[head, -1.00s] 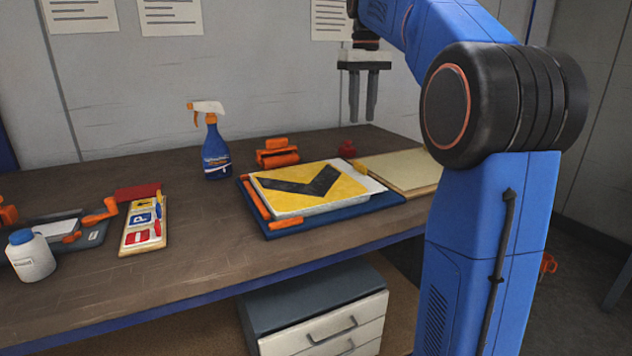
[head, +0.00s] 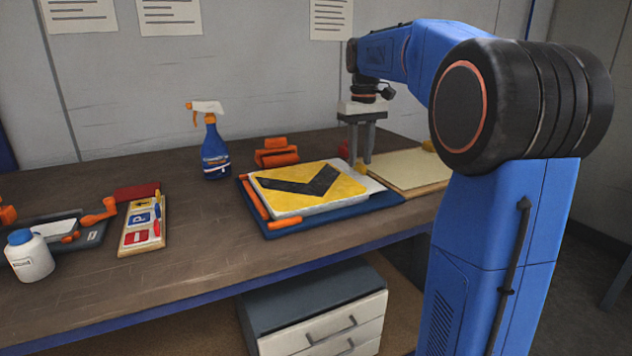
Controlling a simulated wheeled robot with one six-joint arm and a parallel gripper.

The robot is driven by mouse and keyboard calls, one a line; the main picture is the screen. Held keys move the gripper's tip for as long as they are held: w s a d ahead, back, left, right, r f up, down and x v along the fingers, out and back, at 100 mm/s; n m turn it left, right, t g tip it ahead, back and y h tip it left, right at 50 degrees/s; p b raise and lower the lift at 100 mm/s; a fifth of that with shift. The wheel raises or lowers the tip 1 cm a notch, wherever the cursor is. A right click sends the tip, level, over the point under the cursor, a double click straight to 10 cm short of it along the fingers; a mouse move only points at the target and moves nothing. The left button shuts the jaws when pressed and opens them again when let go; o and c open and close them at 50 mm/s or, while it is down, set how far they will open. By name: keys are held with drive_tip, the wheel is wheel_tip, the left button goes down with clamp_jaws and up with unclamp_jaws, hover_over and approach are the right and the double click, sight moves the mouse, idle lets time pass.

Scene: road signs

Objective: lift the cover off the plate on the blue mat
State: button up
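A yellow plate with a black chevron (head: 283,197) lies on the blue mat (head: 342,215) in the middle of the bench. A pale sheet or film corner (head: 374,186) shows at its right edge; it may be part of the cover. A small yellow tab (head: 361,168) stands at the plate's back right corner. My gripper (head: 360,161) points straight down at this tab, with a gap showing between its fingers. The fingertips are at or just above the tab. I cannot tell whether they touch it.
An orange holder (head: 276,153) stands behind the mat, with a spray bottle (head: 215,150) to its left. A beige board (head: 410,175) lies to the right. A sign tray (head: 142,225) and white bottle (head: 30,255) are at left. Bare bench lies between tray and mat.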

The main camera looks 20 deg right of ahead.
drive_tip(key=shift+f, duration=0.45)
clamp_jaws()
drive_tip(key=shift+r, duration=0.1)
